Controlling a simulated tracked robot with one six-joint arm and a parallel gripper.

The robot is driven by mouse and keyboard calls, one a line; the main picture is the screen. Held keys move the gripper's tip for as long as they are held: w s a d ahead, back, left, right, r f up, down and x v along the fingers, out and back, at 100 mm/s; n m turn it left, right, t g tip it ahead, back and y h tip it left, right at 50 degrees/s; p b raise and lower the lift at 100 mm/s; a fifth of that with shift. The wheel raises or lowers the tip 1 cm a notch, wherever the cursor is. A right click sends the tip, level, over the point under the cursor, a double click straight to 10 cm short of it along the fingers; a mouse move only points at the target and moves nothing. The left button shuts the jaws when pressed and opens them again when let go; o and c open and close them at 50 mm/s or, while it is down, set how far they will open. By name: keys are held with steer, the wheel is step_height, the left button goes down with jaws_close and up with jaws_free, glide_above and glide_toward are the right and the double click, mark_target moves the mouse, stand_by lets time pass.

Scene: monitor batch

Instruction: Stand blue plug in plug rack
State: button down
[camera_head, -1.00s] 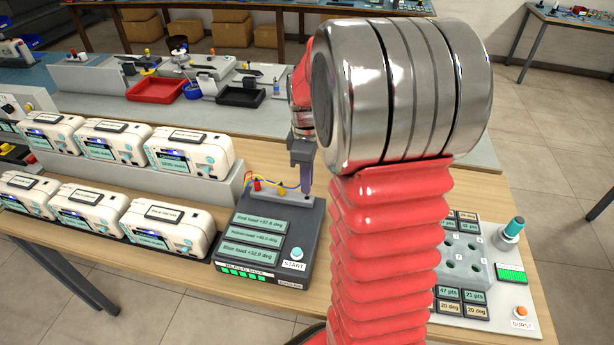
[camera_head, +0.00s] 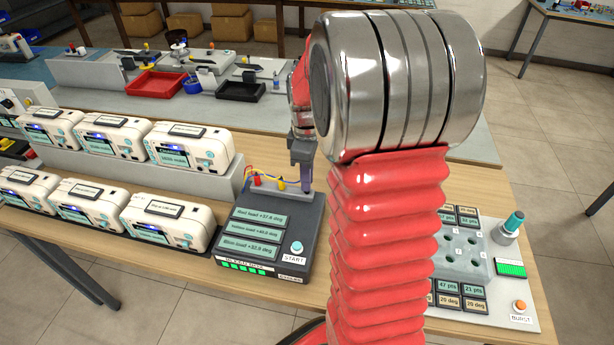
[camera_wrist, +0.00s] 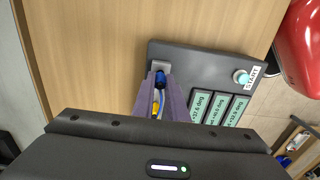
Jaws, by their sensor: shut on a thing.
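The blue plug (camera_wrist: 160,78) is between the two purple fingers of my gripper (camera_wrist: 161,92) in the wrist view. My gripper is shut on it. In the head view my gripper (camera_head: 305,180) points down at the right end of the plug rack (camera_head: 293,192), and the blue plug is hidden there by the fingers. The grey rack end (camera_wrist: 160,67) shows at the plug's tip; I cannot tell whether the plug is seated or just above. A red plug (camera_head: 256,180) and a yellow plug (camera_head: 281,184) stand in the rack to the left.
The rack is at the back of a dark tester box (camera_head: 262,235) with readout labels and a START button (camera_head: 297,247). Several white monitors (camera_head: 165,220) stand on the left. A grey panel (camera_head: 480,262) with holes is on the right. Bare wooden table lies behind the box.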

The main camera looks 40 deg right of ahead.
steer(key=shift+f, duration=0.75)
stand_by(0.9)
steer(key=c, duration=1.7)
jaws_free()
step_height(320, 180, up, 14)
steer(key=shift+f, duration=0.15)
